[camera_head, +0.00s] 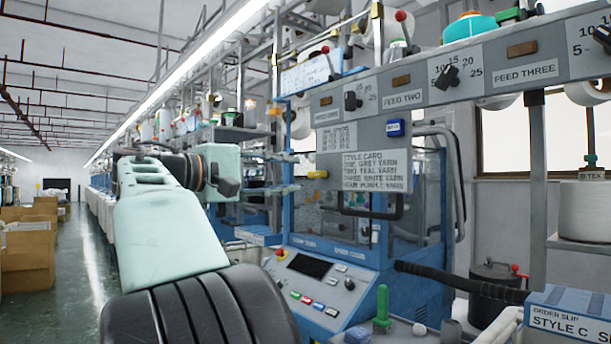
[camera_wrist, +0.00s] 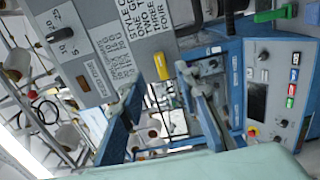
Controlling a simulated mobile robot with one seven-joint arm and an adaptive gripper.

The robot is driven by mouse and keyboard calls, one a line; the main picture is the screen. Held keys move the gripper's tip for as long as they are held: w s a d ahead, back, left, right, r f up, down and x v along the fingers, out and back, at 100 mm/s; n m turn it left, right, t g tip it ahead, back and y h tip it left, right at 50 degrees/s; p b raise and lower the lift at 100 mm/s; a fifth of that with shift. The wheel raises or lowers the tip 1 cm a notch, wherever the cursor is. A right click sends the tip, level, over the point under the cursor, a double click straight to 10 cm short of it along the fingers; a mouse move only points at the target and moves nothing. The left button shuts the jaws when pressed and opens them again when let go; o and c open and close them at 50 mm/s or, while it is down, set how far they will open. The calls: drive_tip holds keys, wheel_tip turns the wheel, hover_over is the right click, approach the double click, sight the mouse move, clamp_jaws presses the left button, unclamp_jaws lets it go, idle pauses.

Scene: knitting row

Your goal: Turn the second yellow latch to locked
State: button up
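A yellow latch (camera_head: 318,174) sticks out sideways at the lower left edge of the grey style-card panel in the head view. It also shows in the wrist view as a yellow bar (camera_wrist: 161,67) against the grey panel's edge. I can make out only this one latch clearly. My gripper (camera_head: 228,187) is left of the latch in the head view, apart from it. In the wrist view its two fingers (camera_wrist: 158,92) are spread, with the latch beyond the gap between their tips. Nothing is held.
The style card (camera_head: 375,168) is right of the latch, above a black handle (camera_head: 370,208). A blue control console (camera_head: 320,285) with several buttons stands below. The feed panel (camera_head: 440,88) with black knobs runs above. Thread racks stand behind my gripper; an aisle with cartons (camera_head: 28,250) lies left.

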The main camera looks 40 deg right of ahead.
drive_tip(key=a, duration=0.4)
drive_tip(key=shift+s+a, duration=0.1)
drive_tip(key=shift+s, duration=0.05)
drive_tip(key=shift+f, duration=0.1)
